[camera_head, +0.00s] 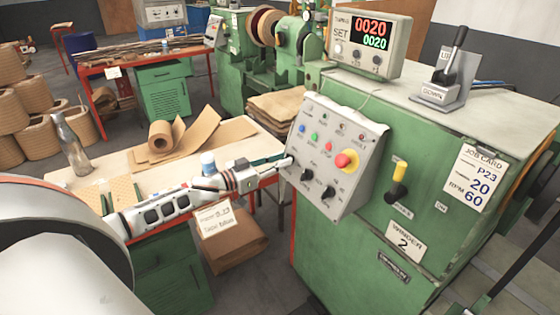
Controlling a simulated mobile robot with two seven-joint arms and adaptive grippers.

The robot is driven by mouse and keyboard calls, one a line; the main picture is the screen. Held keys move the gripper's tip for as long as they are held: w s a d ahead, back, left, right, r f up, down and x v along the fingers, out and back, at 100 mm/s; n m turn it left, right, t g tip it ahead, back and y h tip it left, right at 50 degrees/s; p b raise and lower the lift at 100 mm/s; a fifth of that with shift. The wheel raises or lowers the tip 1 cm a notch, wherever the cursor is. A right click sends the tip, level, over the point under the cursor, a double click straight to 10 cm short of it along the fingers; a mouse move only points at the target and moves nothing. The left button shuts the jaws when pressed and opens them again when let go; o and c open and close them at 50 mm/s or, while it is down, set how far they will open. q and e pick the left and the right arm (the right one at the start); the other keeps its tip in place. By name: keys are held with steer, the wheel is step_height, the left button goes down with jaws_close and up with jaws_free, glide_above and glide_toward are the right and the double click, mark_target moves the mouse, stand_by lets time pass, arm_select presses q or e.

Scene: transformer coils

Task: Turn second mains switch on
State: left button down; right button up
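The green winding machine labelled "WINDER 2" (404,242) fills the right side. My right gripper is not in view.
The panel carries a red-and-yellow stop button (346,161) and black knobs, between gripper and switch. A counter box (368,45) and a lever (452,55) stand on the machine. A workbench (100,181) with a bottle (72,148) and paper lies under my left arm.

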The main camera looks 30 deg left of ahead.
arm_select(q)
steer(key=shift+m, duration=0.4)
steer(key=shift+w+a+r+m+g+h+b, duration=0.1)
steer(key=shift+m+g+h+b, duration=0.75)
steer(key=shift+m, duration=2.5)
steer(key=shift+d+r+m+g+h+b, duration=0.15)
steer(key=shift+m+g, duration=1.25)
steer(key=shift+m, duration=2)
steer(key=shift+w+a+r+m+g+h+b, duration=0.15)
steer(key=shift+m+g+h+b, duration=0.7)
steer(key=shift+m, duration=2.5)
steer(key=shift+s+f+g+y+p, duration=0.1)
steer(key=shift+f+g+y+p, duration=0.05)
steer(key=shift+g+y+p, duration=0.2)
steer(key=c, duration=2.2)
jaws_free()
